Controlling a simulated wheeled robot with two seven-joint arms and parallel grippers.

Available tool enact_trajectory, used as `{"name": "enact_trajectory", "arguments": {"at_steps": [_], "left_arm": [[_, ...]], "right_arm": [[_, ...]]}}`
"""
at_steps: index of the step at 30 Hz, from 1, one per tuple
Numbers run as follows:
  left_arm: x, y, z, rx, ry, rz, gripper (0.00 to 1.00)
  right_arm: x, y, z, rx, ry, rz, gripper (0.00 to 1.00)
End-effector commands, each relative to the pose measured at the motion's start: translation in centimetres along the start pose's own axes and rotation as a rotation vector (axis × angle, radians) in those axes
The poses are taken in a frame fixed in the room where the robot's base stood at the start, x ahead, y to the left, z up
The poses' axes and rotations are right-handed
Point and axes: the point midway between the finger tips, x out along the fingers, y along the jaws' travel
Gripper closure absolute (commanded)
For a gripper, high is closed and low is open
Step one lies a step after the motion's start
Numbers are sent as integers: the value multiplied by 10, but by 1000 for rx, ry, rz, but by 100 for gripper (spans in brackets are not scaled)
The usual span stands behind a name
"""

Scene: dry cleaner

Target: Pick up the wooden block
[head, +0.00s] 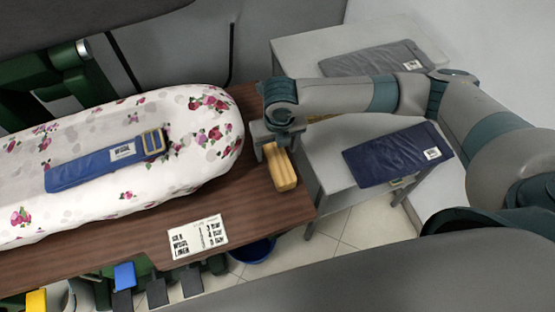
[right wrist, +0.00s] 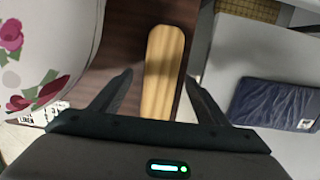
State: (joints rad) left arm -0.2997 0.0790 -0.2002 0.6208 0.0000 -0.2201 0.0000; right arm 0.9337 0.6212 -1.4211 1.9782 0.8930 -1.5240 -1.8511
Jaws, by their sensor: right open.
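The wooden block (head: 281,168) is a light, long piece with rounded ends, lying on the brown table (head: 240,200) near its right edge. My right gripper (head: 275,145) is over the far end of the block in the head view. In the right wrist view the block (right wrist: 163,72) runs lengthwise between the open fingers of my right gripper (right wrist: 157,95), with a gap on both sides. A finger shadow falls on the block. Whether the fingers reach down to the block's height I cannot tell. My left gripper is not in view.
A floral ironing board (head: 200,130) with a blue strap-like item (head: 105,165) is left of the block. A printed card (head: 198,236) lies at the table's front. A grey stand at right carries a folded navy garment (head: 398,154). A blue basin (head: 252,251) is below.

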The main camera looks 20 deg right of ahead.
Motion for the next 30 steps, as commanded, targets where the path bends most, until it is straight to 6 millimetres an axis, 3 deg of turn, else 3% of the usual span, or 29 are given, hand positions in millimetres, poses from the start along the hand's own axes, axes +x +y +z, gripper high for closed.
{"name": "enact_trajectory", "arguments": {"at_steps": [8, 15, 29, 30], "left_arm": [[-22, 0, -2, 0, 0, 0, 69], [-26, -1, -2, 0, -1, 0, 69], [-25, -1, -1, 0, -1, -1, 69], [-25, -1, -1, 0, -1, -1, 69]], "right_arm": [[24, -2, -10, 1, 5, -2, 31], [48, -2, -9, -1, 1, -1, 31], [50, -2, -9, -1, 0, -1, 31], [50, -2, -9, -1, 0, -1, 36]]}}
